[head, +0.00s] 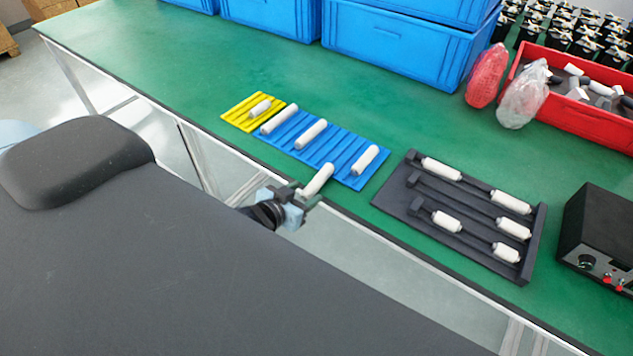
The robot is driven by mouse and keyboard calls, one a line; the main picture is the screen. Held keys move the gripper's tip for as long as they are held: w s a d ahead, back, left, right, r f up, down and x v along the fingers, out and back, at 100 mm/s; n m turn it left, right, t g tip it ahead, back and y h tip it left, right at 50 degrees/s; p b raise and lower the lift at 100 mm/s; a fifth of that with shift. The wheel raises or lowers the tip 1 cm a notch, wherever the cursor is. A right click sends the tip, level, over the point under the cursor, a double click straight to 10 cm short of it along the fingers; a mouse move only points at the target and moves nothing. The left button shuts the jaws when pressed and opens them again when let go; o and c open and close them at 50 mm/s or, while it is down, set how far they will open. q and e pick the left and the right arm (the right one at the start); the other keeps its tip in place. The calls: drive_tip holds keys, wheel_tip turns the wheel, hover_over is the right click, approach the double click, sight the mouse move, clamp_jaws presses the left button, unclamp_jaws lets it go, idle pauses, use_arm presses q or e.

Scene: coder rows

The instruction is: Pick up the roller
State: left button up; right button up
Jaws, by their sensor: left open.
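A white roller (318,179) lies at the near edge of the blue grooved tray (340,150), pointing toward my left gripper (302,196). The left gripper is open, with its fingers at the near end of this roller; I cannot tell whether they touch it. Three more white rollers lie in the blue tray's grooves: left (278,119), middle (311,134) and right (365,159). A smaller white roller (260,109) lies on the yellow tray (240,109). My right gripper is not in view.
A black rack (395,196) with several white rollers stands to the right on the green table (180,75). A black box with knobs (598,238) is at far right. Blue crates (400,45), bags (522,95) and a red bin (585,120) stand behind.

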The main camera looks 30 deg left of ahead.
sight(318, 182)
use_arm(q)
drive_tip(key=shift+x, duration=1.05)
drive_tip(key=shift+w+f, duration=0.1)
drive_tip(key=shift+w, duration=0.15)
drive_tip(key=c, duration=1.1)
